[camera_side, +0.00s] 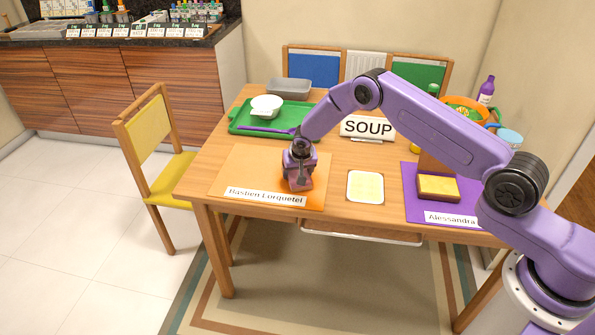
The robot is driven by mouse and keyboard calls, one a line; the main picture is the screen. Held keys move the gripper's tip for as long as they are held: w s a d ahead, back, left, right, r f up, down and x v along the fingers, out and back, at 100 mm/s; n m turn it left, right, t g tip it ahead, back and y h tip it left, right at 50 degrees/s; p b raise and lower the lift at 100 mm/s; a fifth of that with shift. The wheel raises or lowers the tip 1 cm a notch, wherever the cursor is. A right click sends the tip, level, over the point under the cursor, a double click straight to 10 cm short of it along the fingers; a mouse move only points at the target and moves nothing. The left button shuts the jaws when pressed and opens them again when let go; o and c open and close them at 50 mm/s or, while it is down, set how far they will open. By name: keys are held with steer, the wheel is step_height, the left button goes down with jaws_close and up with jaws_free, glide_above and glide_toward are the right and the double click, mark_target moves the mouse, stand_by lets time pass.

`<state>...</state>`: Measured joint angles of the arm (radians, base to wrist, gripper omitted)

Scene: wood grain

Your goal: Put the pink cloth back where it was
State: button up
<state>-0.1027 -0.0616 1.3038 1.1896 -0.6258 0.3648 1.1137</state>
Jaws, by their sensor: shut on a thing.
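My gripper (300,180) points down over the orange placemat (245,165) on the left of the table. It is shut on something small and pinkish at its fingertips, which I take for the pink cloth. The fingers hide most of it, so its shape is unclear. I cannot tell whether it touches the mat. A name card reading "Bastien Lorquetel" (265,196) lies along the mat's front edge, just in front of the gripper.
A pale yellow square with a white border (365,187) lies right of the orange mat. A purple mat (412,205) bears a yellow-topped block (438,188). Behind are a green tray (246,122) with a white bowl (266,106) and a "SOUP" sign (367,128). My arm crosses the table's right side.

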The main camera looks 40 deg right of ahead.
steer(key=shift+f, duration=0.15)
steer(key=o, duration=1)
steer(key=shift+r, duration=0.3)
steer(key=v, duration=1.1)
steer(key=shift+s+r, duration=0.25)
steer(key=shift+r, duration=0.1)
